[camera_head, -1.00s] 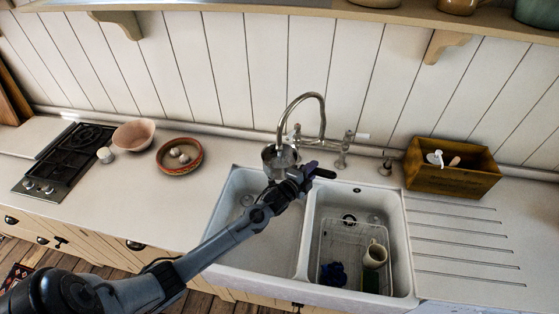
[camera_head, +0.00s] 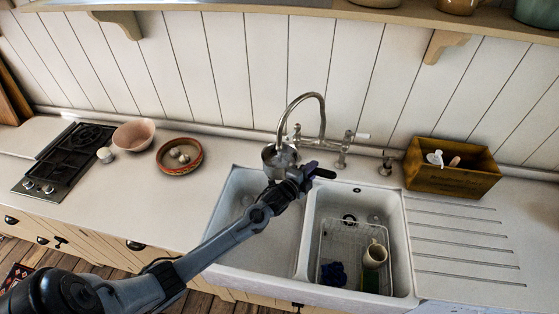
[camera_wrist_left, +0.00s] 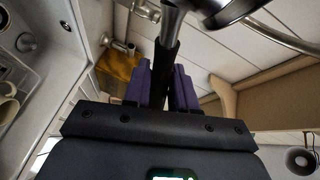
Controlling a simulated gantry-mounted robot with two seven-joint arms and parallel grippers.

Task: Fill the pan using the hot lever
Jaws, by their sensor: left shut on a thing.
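The metal pan (camera_head: 279,155) is under the spout of the tap (camera_head: 318,104), above the left basin of the sink (camera_head: 237,176). My left gripper (camera_head: 304,176) is shut on the pan's dark handle (camera_head: 325,173), which also shows between the purple finger pads in the left wrist view (camera_wrist_left: 166,70). The pan's rim (camera_wrist_left: 232,10) shows at the top of that view. No water stream can be made out. My right gripper is not in view.
The right basin holds a wire rack (camera_head: 340,240) with a cream mug (camera_head: 375,254) and a blue cloth. A wooden box (camera_head: 450,178) stands right of the tap. Bowls (camera_head: 134,134) and a hob (camera_head: 62,160) are on the left counter. The counter between the bowls and sink is clear.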

